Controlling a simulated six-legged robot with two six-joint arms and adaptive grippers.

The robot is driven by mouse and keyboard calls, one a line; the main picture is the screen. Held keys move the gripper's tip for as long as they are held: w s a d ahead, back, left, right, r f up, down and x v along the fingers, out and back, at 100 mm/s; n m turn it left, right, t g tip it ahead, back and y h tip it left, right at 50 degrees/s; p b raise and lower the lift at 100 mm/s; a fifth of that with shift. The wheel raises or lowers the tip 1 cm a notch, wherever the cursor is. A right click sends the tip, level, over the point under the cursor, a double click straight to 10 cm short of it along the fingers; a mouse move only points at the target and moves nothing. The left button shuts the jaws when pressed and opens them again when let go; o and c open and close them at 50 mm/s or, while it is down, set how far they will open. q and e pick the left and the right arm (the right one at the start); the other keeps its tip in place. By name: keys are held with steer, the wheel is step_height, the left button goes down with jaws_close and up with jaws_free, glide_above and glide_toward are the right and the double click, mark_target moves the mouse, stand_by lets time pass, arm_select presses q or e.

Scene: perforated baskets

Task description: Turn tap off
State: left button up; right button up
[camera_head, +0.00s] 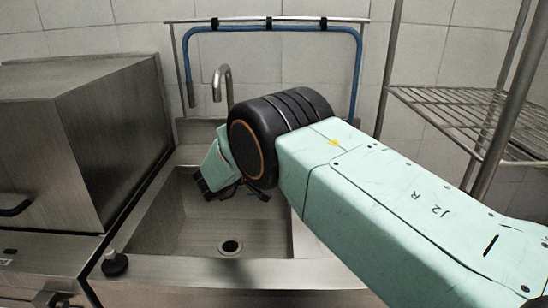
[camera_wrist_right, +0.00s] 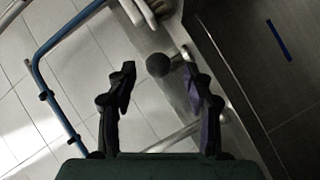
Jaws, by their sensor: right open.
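The steel tap (camera_head: 222,82) has a curved spout above the back of the sink; its base is hidden behind my right arm. No water stream is visible. My right gripper (camera_head: 232,191) hangs over the back part of the sink, below the spout, partly hidden by its own wrist. In the right wrist view, the right gripper (camera_wrist_right: 158,62) is open, its two dark fingers well apart. A dark round knob (camera_wrist_right: 158,66) shows between the fingertips, apparently on a short metal stem; I cannot tell whether it touches a finger. My left gripper is not in view.
The steel sink (camera_head: 160,225) has a drain (camera_head: 230,247). A steel box-shaped appliance (camera_head: 85,145) stands to the left, and a wire shelf (camera_head: 470,115) to the right. A blue pipe (camera_head: 275,29) runs along the tiled wall. A dark knob (camera_head: 114,263) sits at the front left.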

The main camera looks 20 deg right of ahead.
steer(key=v, duration=0.8)
steer(key=shift+s, duration=0.1)
